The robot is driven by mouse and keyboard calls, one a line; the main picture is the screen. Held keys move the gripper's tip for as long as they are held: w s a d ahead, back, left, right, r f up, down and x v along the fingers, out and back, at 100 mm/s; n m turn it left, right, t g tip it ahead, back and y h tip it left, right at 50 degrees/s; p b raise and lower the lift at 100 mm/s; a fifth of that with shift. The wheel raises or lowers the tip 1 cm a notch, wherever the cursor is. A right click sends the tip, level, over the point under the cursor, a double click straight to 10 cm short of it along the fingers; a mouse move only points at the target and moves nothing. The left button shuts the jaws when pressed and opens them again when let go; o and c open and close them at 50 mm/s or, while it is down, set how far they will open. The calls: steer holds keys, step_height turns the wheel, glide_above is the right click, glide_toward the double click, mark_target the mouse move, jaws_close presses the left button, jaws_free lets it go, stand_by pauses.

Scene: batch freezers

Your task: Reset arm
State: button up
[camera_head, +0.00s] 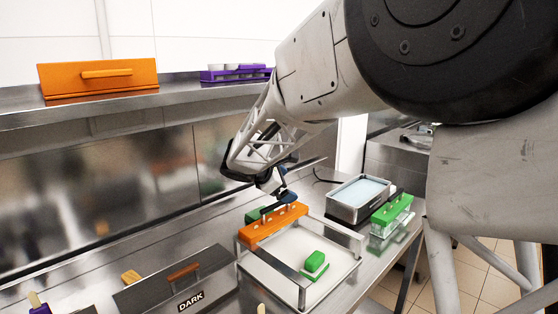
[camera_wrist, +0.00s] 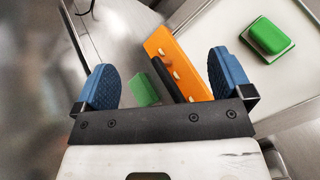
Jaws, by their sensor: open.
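My gripper (camera_head: 282,196) is open, with its two blue fingers spread apart in the wrist view (camera_wrist: 165,78). It hangs just above and behind an orange bar (camera_head: 272,224). The bar shows between the fingers in the wrist view (camera_wrist: 180,62), with several pale pegs on it. Nothing is visibly held; whether a finger touches the bar is unclear. The bar lies across the far left end of a clear-walled white tray (camera_head: 268,271). A green block (camera_head: 314,262) sits in the tray, also in the wrist view (camera_wrist: 267,37). Another green piece (camera_wrist: 143,90) lies beside the bar.
A metal basin of pale liquid (camera_head: 362,191) and a green-topped clear mold (camera_head: 393,209) stand right of the tray. A grey box marked DARK (camera_head: 178,285) is at front left. The shelf above holds an orange lid (camera_head: 98,77) and a purple rack (camera_head: 235,74).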

steer(key=s+d+r+m+g+y, duration=0.1)
steer(key=s+d+m, duration=0.2)
steer(key=s+d, duration=0.35)
steer(key=s+d+m+g+y, duration=0.1)
steer(key=s+d+m, duration=0.2)
steer(key=s, duration=0.6)
steer(key=s+d+r+m+g+y, duration=0.1)
steer(key=s+d+m+g+y, duration=0.1)
steer(key=s+d+m, duration=0.45)
steer(key=s+f+m+y, duration=0.2)
steer(key=s+m, duration=0.1)
steer(key=s, duration=0.9)
steer(key=s+f+m+y, duration=0.2)
steer(key=s+f+m, duration=0.1)
steer(key=s, duration=0.9)
steer(key=shift+d+f+m, duration=0.2)
steer(key=shift+d+m, duration=0.2)
steer(key=shift+m, duration=0.05)
